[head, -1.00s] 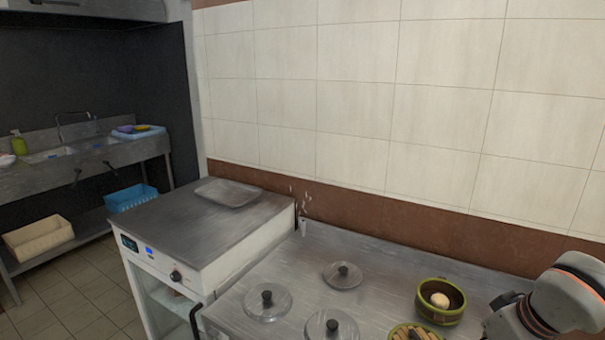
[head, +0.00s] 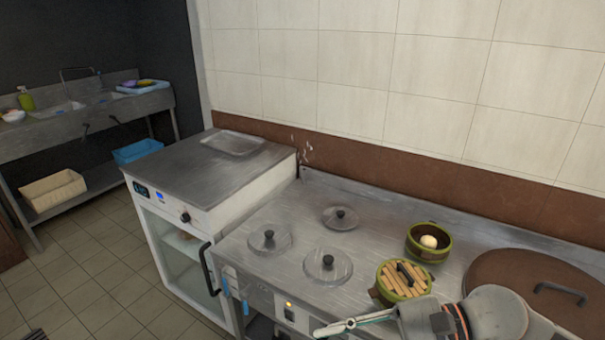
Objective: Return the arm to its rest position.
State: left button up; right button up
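My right arm comes in from the lower right, over the front of the steel counter (head: 268,210). Its gripper (head: 345,325) points left at the bottom edge, near the counter's front panel. Its fingers show side-on and partly cut off, so I cannot tell whether they are open or shut. I see no object held in it. My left gripper is not in view.
Three round lids (head: 328,264) with black knobs are set in the counter. A green-rimmed bowl (head: 428,242) holds a pale round item. A slatted-lid pot (head: 402,282) and a large brown lid (head: 535,285) lie close to my arm. A white cabinet (head: 190,220) stands left.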

jog(key=w+a+r+m+t+y, duration=0.1)
jog(key=w+r+m+t+y, duration=0.15)
jog(key=m, duration=0.55)
jog(key=w+r+m+t+y, duration=0.15)
jog(key=m+t, duration=0.25)
jog(key=m, duration=0.4)
jog(key=w+d+f+m+t+h, duration=0.35)
jog(key=f+m+t, duration=0.2)
jog(key=m, duration=0.65)
jog(key=w+d+f+m+t+h, duration=0.4)
jog(key=f+m, duration=0.3)
jog(key=m, duration=0.5)
jog(key=s+d+f+m+g+h, duration=0.1)
jog(key=s+d+f+m+h, duration=0.1)
jog(key=s+f+m, duration=0.2)
jog(key=s+d+f+m+g+h, duration=0.2)
jog(key=f+m, duration=0.5)
jog(key=f, duration=0.4)
jog(key=s+d+f+m+g+h, duration=0.2)
jog(key=s+d+f+m+h, duration=0.2)
jog(key=s+f+m, duration=0.2)
jog(key=shift+s+d+f, duration=0.2)
jog(key=shift+s+f, duration=0.35)
jog(key=shift+f, duration=0.35)
